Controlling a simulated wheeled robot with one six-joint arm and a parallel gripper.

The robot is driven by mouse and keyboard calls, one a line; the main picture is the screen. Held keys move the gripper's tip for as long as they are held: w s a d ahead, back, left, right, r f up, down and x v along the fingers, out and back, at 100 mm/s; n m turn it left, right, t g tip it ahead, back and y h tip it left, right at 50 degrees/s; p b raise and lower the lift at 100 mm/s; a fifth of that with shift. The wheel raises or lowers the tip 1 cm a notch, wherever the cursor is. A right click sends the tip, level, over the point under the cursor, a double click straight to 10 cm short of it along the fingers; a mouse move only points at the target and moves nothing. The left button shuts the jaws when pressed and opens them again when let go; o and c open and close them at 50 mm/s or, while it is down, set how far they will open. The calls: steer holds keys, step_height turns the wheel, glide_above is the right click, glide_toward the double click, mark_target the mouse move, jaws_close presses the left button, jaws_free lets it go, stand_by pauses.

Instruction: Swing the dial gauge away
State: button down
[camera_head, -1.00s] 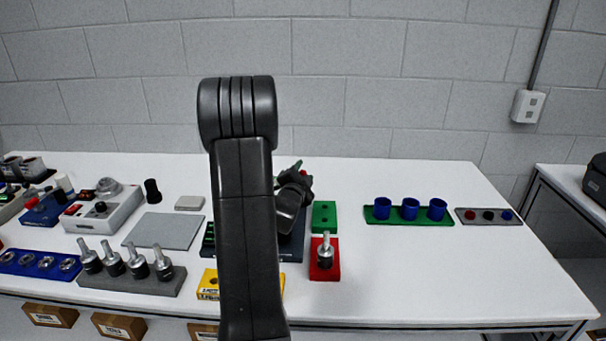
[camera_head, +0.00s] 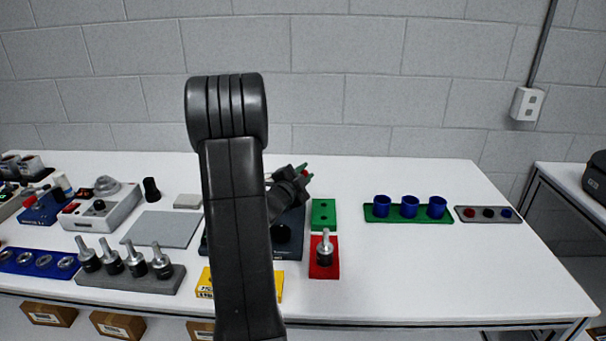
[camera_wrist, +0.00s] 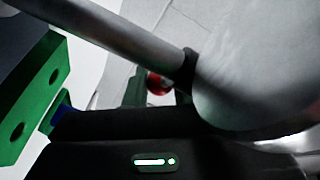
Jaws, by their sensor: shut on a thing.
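My gripper (camera_head: 298,174) is partly hidden behind my arm in the head view, above the dark fixture base (camera_head: 292,246). It is shut on a part of the dial gauge, but the contact itself is not clear. In the wrist view, a grey metal rod with a black collar and a large rounded grey body, seemingly the dial gauge (camera_wrist: 255,70), cross close in front of the camera. A small red part (camera_wrist: 158,83) shows behind the rod. In the head view, small red and green parts show at the gripper's tip. The gauge's face is hidden.
A green block with holes (camera_head: 323,214) and a red block with a metal-topped part (camera_head: 323,268) stand right of the base. A yellow block (camera_head: 204,284) lies in front, partly hidden. Blue cups on a green tray (camera_head: 382,218) stand farther right. The right front tabletop is clear.

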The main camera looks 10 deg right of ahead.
steer(key=shift+s+m+g+h, duration=0.4)
steer(key=shift+m+g+h, duration=0.4)
steer(key=shift+g, duration=0.1)
steer(key=shift+s+m+g+h, duration=0.4)
steer(key=shift+m+g+h, duration=0.3)
steer(key=shift+g+h, duration=0.15)
steer(key=c, duration=1.3)
jaws_free()
steer(key=shift+o, duration=0.2)
step_height(320, 180, up, 10)
